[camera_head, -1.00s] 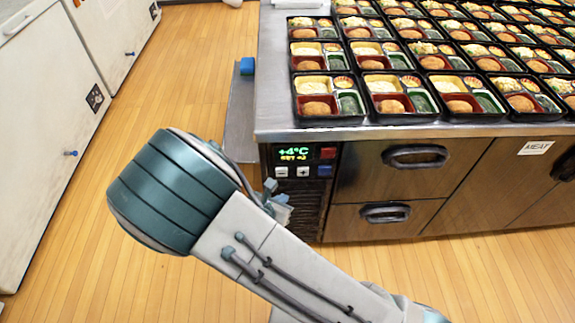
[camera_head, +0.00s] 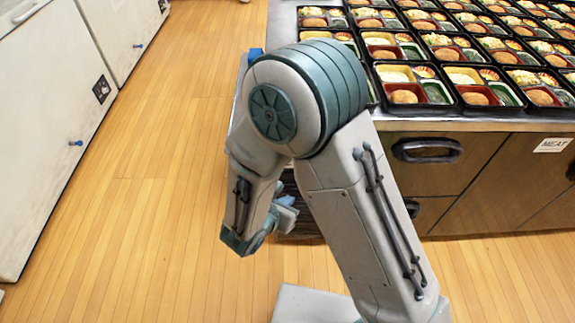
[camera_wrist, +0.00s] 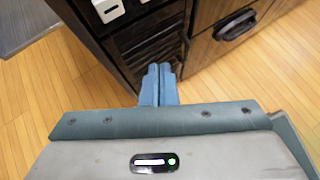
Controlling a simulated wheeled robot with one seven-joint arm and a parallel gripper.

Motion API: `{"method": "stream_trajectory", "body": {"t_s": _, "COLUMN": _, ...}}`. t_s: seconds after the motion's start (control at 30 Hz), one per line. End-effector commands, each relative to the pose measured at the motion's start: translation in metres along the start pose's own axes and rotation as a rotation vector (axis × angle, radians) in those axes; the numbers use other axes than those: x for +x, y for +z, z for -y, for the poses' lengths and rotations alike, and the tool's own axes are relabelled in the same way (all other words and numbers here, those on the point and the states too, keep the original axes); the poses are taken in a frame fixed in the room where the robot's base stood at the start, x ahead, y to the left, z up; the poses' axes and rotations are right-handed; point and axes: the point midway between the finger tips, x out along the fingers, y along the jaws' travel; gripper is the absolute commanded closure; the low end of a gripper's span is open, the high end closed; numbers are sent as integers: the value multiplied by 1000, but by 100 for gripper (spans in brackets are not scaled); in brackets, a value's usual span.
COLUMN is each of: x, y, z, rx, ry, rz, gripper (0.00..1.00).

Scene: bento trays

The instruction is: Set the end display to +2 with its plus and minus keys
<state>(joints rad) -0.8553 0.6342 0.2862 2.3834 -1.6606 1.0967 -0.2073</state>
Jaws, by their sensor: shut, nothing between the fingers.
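The end display does not show now; in the head view my arm covers that part of the counter end, and it is outside the wrist view. A white key (camera_wrist: 108,10) with a dark mark shows at the top of the wrist view, and the edge of a second pale key shows right of it at the frame edge. I cannot read the mark for certain. My gripper (camera_wrist: 159,72) is shut and empty, its blue fingertips together. In the wrist view they appear below the keys, over the lower part of the dark vent grille (camera_wrist: 150,45). I see no contact with a key.
The steel counter (camera_head: 400,125) carries rows of filled bento trays. Drawers with dark handles (camera_head: 428,150) lie right of the grille. A white cabinet (camera_head: 45,130) stands at the left. Wooden floor (camera_head: 150,220) between them is clear.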

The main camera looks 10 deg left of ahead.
Motion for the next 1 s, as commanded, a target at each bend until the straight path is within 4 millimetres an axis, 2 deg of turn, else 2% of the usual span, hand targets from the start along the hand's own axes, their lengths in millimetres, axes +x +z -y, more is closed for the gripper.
{"method": "stream_trajectory", "body": {"t_s": 0.37, "x": 4, "y": 3, "z": -3, "rx": 2, "ry": -1, "rz": -1, "gripper": 100}}
{"method": "stream_trajectory", "body": {"t_s": 0.8, "x": 44, "y": 34, "z": -31, "rx": 4, "ry": -2, "rz": 0, "gripper": 100}}
{"method": "stream_trajectory", "body": {"t_s": 1.0, "x": 57, "y": 41, "z": -42, "rx": 2, "ry": -1, "rz": -1, "gripper": 100}}
